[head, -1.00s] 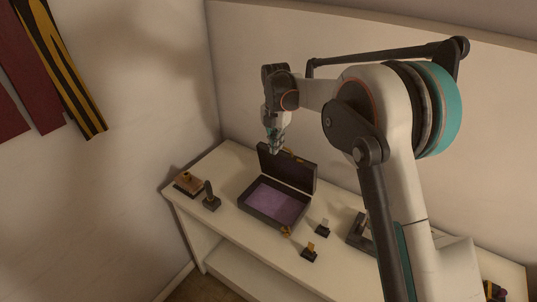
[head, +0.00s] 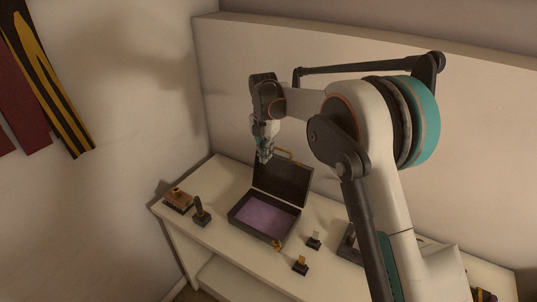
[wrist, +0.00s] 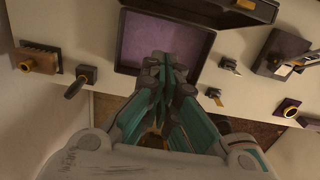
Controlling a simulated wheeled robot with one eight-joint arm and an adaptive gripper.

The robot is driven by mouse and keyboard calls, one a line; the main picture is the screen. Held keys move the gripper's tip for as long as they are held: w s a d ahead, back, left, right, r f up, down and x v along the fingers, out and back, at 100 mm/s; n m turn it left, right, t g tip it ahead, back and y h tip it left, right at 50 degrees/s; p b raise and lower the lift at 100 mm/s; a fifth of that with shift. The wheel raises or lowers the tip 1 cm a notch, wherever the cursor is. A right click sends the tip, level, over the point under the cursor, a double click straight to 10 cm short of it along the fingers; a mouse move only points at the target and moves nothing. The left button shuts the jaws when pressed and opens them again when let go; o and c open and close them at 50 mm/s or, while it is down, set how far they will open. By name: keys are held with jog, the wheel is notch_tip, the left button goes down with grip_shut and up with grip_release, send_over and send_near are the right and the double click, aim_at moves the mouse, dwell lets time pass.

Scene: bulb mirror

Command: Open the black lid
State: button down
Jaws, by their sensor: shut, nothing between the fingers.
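The black lid (head: 284,181) belongs to a dark case (head: 241,214) on the white table. The lid stands raised, tilted up at the back of the case, and the purple lining (head: 268,215) is in plain view. A gold handle (head: 284,154) shows at the lid's top edge. My gripper (head: 264,158) is shut and empty, above the case at the lid's upper left. In the wrist view my gripper (wrist: 166,62) shows over the purple lining (wrist: 190,45), with part of the lid (wrist: 235,8) at the top. Contact between gripper and lid cannot be told.
A wall rises close behind the table.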

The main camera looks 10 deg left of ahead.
jog(key=w+d+r+p, duration=0.1)
jog(key=w+d+r, duration=0.1)
jog(key=w, duration=0.6)
jog(key=shift+d+p, duration=0.3)
jog(key=shift+d, duration=0.35)
jog(key=shift+r, duration=0.1)
